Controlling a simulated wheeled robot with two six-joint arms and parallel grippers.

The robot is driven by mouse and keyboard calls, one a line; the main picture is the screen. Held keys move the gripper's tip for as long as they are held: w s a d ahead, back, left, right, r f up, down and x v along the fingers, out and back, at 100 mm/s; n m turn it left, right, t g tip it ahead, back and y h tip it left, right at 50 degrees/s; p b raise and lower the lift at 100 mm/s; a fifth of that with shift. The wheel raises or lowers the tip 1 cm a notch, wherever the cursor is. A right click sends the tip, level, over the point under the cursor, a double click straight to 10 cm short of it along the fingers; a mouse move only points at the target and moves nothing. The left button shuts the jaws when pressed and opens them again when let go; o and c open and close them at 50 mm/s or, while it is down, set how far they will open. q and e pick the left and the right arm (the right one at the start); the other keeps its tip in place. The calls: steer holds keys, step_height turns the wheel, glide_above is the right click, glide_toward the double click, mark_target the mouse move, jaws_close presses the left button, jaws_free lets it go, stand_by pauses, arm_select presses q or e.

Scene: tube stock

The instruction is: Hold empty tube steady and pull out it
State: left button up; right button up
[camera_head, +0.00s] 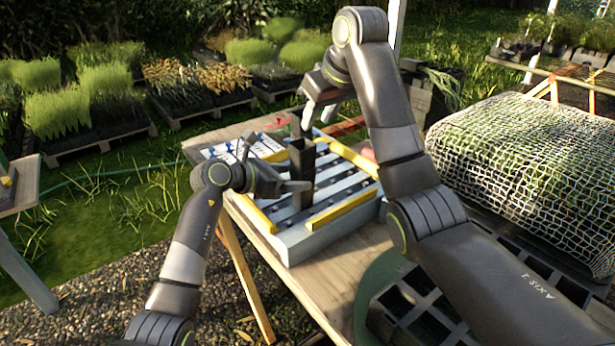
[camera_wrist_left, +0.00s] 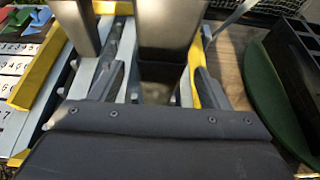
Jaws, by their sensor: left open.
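A dark, square-sided tube (camera_head: 302,172) stands upright in the slatted grey tray (camera_head: 300,248), which has yellow edge bars. My left gripper (camera_head: 294,183) is open, low at the tube's left side, with its fingers close to the tube. In the left wrist view a dark tube (camera_wrist_left: 165,82) shows between the finger shapes; contact is unclear. My right gripper (camera_head: 318,105) is above the tube, near its top. Its fingertips are small and partly overlapped, so whether they grip anything is unclear.
The tray sits on a wooden table (camera_head: 345,290). White number cards (camera_wrist_left: 15,65) lie along the tray's side. A green round thing (camera_head: 375,290) and a black cell tray (camera_head: 415,310) are at front right. A netted bale (camera_head: 525,150) stands at right.

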arm_select(q)
steer(key=shift+x, duration=2.95)
steer(key=c, duration=1.1)
steer(key=shift+o, duration=0.2)
arm_select(e)
steer(key=o, duration=0.4)
steer(key=shift+c, duration=0.2)
steer(key=shift+o, duration=0.4)
steer(key=shift+w+r+g+h, duration=0.2)
steer(key=shift+g+h, duration=0.1)
steer(key=shift+g, duration=0.1)
glide_toward(302, 149)
step_height(302, 149, down, 3)
steer(key=s, duration=0.1)
steer(key=shift+a+x, duration=0.25)
steer(key=shift+x, duration=1.15)
steer(key=shift+a+x, duration=0.2)
steer(key=shift+x, duration=1.2)
